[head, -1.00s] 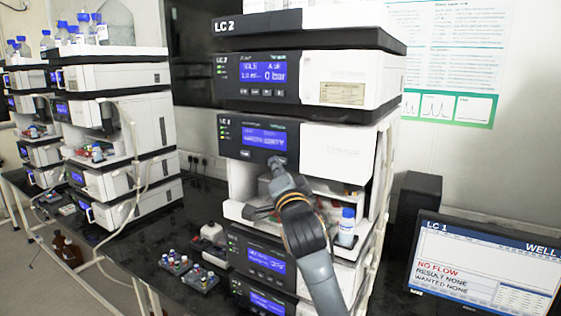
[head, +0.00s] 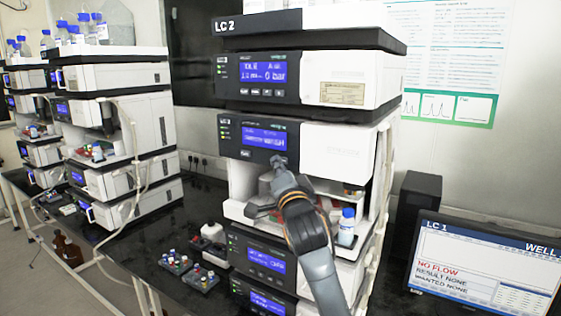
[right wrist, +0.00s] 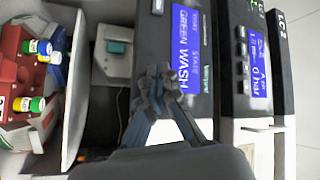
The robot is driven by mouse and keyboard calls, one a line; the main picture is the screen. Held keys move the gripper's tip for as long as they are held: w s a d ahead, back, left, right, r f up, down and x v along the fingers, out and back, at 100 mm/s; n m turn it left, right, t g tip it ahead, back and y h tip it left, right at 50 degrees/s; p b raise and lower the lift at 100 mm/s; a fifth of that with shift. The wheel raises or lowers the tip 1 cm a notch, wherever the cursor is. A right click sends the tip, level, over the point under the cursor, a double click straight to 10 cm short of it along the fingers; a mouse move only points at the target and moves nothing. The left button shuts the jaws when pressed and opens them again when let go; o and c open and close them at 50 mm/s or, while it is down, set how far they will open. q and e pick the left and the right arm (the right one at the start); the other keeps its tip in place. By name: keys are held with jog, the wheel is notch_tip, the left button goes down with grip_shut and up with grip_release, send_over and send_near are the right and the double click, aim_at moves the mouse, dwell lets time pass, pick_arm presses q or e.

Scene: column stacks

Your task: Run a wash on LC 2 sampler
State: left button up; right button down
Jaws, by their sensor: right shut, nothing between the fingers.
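The LC 2 stack (head: 235,26) stands in the middle of the head view. Its sampler module has a dark front panel with a lit blue display (head: 263,137). In the right wrist view the sideways display (right wrist: 185,60) reads "GREEN WASH" in large letters. My right gripper (head: 277,161) is shut and empty, its fingertips at the lower edge of that panel, just under the display. In the right wrist view the shut fingertips (right wrist: 160,73) are beside the display; whether they touch the panel I cannot tell. They cover part of the button row. My left gripper is not in view.
Below the panel is an open sampler bay with a red rack (right wrist: 22,75) of capped vials. A blue-capped bottle (head: 347,226) stands at its right. Vial racks (head: 175,262) lie on the bench. A monitor (head: 485,268) marked LC 1 is at right; other stacks (head: 120,120) stand left.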

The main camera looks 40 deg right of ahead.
jog(key=shift+a, duration=0.1)
dwell(0.3)
jog(key=shift+s+a, duration=0.3)
jog(key=shift+a, duration=0.35)
jog(key=shift+a, duration=0.1)
jog(key=a, duration=0.1)
jog(key=s+a, duration=0.1)
jog(key=a, duration=0.1)
jog(key=s+a, duration=0.1)
jog(key=shift+a, duration=0.2)
jog(key=shift+w+f, duration=0.1)
dwell(0.6)
